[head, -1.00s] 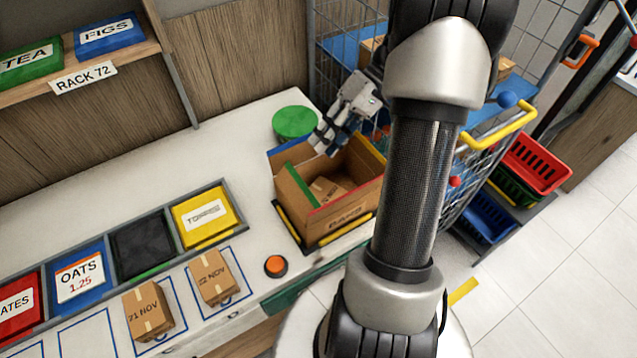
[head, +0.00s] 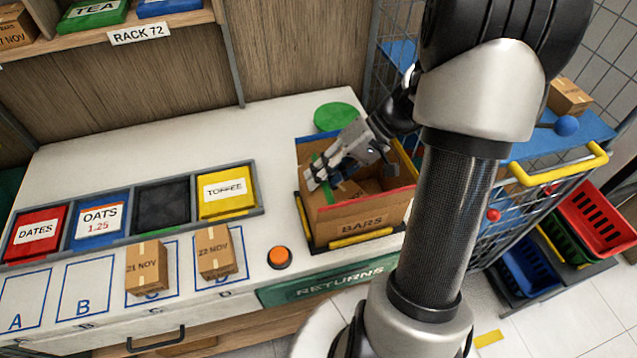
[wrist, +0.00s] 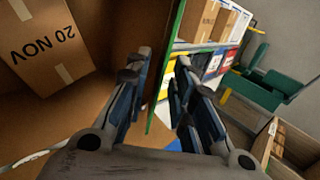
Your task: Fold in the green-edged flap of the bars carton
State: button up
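The open bars carton (head: 348,227) stands on the counter's right part, in the head view. Its green-edged flap (head: 317,161) stands up along the left side, partly hidden by my gripper (head: 315,178). In the wrist view the green edge (wrist: 172,62) runs between the fingers of my gripper (wrist: 160,72). The fingers are apart, one on the carton's inner side and one on the outer side; I cannot tell whether either touches the flap. A brown box marked 20 NOV (wrist: 45,45) lies inside the carton.
The red-edged flap (head: 365,200) stands at the front; the blue-edged one (head: 312,139) is at the back. A green disc (head: 337,116) lies behind the carton. An orange button (head: 280,257) and a yellow TOFFEE bin (head: 226,191) are to the left. A wire cart stands right.

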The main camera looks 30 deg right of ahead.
jog(key=shift+w+a+f, duration=0.1)
jog(key=shift+a+f, duration=0.4)
jog(key=shift+c, duration=0.2)
grip_shut()
